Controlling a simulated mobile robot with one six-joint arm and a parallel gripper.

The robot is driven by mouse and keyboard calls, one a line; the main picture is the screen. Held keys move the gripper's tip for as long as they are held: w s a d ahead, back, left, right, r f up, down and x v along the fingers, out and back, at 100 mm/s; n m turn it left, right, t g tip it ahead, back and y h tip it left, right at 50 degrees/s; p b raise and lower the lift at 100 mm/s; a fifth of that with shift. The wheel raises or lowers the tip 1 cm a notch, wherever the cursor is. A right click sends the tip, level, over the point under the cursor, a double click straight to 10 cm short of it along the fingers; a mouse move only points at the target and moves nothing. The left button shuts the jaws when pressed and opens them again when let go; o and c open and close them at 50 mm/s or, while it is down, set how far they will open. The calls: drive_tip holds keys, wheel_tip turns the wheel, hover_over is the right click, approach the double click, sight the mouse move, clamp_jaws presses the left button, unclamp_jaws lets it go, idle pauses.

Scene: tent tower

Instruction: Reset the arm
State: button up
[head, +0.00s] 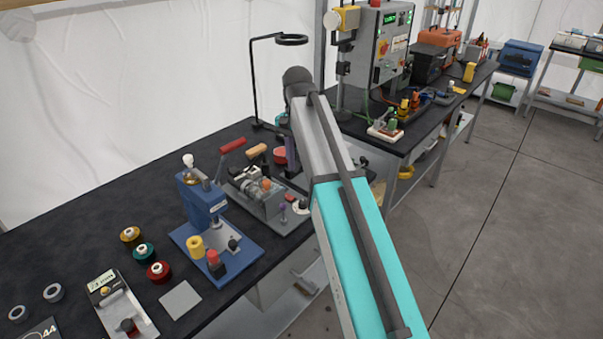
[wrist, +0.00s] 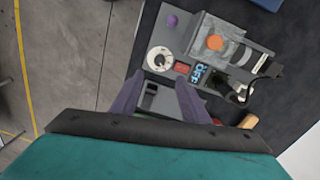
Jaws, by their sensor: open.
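In the wrist view my gripper (wrist: 160,77) shows two purple fingers spread apart with nothing held between them. The fingers are over a grey machine base (wrist: 172,40) with a white dial (wrist: 159,60), an orange knob (wrist: 215,42) and a blue OFF label (wrist: 197,74). The rest of the gripper is hidden behind the arm there.
The black bench (head: 70,225) holds a blue press (head: 205,215), several spools, a grey machine (head: 262,195) and a black ring stand (head: 253,80). A control box (head: 392,42) stands on the farther bench. Open grey floor (head: 500,220) lies to the right.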

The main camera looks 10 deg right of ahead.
drive_tip(key=shift+r, duration=0.3)
drive_tip(key=shift+f, duration=0.1)
